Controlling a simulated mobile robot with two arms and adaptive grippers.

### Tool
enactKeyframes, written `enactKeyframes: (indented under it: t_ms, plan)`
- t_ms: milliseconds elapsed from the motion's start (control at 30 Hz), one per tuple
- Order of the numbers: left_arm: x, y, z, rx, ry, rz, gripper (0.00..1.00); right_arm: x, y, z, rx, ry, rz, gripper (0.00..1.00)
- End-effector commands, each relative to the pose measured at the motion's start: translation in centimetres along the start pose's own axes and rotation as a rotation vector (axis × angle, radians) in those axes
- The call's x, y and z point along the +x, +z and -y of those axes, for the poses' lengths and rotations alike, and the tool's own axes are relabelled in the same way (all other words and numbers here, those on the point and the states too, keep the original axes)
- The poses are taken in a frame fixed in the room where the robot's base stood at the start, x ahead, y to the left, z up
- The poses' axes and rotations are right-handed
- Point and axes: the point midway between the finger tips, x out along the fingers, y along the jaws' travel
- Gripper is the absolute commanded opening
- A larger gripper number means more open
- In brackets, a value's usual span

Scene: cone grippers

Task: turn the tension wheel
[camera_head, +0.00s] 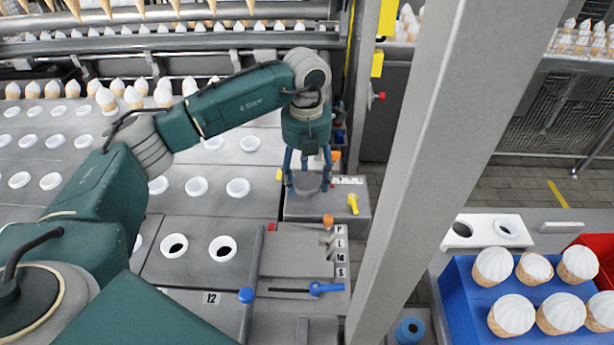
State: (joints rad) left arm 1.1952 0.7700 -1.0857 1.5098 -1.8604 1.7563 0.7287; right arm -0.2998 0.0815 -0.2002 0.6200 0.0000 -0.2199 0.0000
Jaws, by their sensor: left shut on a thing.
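My left arm is teal and reaches in from the left across the machine bed. My left gripper (307,188) points down at a grey control box (325,208) near the middle of the view. Its blue fingers are shut on a round grey wheel (309,181), which I take to be the tension wheel. The wheel sits low between the fingers, and the gripper partly hides it. My right gripper does not show.
A yellow lever (353,204) and an orange knob (328,220) are close by. A blue-handled slider (315,288) lies in front. A grey post (415,150) stands right of the controls. A blue crate (455,300) of cones is at right.

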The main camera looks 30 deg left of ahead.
Motion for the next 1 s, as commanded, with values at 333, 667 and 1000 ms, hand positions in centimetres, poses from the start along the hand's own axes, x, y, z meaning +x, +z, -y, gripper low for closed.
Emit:
enactKeyframes:
  t_ms: [333, 667, 1000]
  plan:
    - [0.6, -0.7, 0.1, 0.008, 0.004, -0.023, 0.78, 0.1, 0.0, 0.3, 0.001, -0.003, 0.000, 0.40]
    - [-0.3, -0.3, 0.0, 0.005, 0.002, -0.011, 0.78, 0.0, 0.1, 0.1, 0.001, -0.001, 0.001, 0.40]
    - [-6.8, -0.3, 0.1, 0.006, 0.001, -0.008, 0.78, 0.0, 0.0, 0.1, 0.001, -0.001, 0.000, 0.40]
